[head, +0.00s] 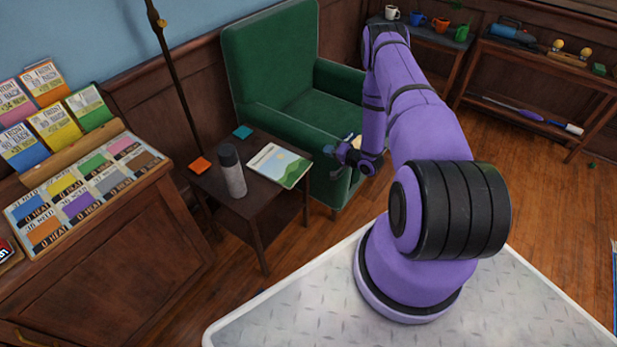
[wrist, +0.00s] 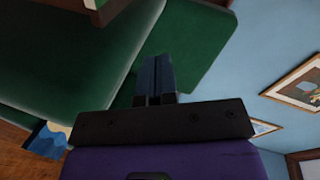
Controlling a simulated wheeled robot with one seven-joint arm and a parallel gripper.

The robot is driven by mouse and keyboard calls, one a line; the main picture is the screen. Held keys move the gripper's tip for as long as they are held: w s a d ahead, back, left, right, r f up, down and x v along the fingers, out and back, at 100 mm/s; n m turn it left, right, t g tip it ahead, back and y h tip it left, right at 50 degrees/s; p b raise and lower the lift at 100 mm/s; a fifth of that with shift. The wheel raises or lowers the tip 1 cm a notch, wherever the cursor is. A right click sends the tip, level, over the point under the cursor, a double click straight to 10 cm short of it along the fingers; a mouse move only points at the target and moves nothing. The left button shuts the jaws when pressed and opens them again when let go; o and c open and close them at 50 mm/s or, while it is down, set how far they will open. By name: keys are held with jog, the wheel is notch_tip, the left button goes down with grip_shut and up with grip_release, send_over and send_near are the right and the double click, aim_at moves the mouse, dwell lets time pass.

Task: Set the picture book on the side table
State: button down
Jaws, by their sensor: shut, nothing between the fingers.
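The picture book (head: 280,165), with a pale landscape cover, lies flat on the right part of the dark wood side table (head: 232,202). My gripper (head: 338,152) is to the right of the book and apart from it, in front of the green armchair. In the wrist view my gripper's fingers (wrist: 154,80) are together with nothing between them, against the green chair. A blue, white and tan patterned thing (wrist: 48,140) shows at lower left there; I cannot tell what it is.
A grey bottle (head: 232,172), an orange coaster (head: 200,165) and a teal coaster (head: 243,132) share the side table. The green armchair (head: 272,70) stands behind it. A card display cabinet (head: 100,265) is at left. A shelf with several mugs (head: 440,40) is at the back.

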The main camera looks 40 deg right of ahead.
aim_at(303, 174)
jog(key=s+a+f+m+t+y, duration=0.2)
jog(key=s+a+f+m+t, duration=0.15)
jog(key=s+f, duration=0.75)
jog(key=shift+g, duration=0.45)
jog(key=x, duration=1.3)
jog(key=shift+w+a+r, duration=0.1)
jog(key=shift+a+r, duration=0.1)
jog(key=shift+a, duration=0.25)
jog(key=x, duration=0.3)
jog(key=shift+w+a, duration=0.1)
jog(key=shift+w, duration=0.3)
jog(key=shift+s, duration=0.15)
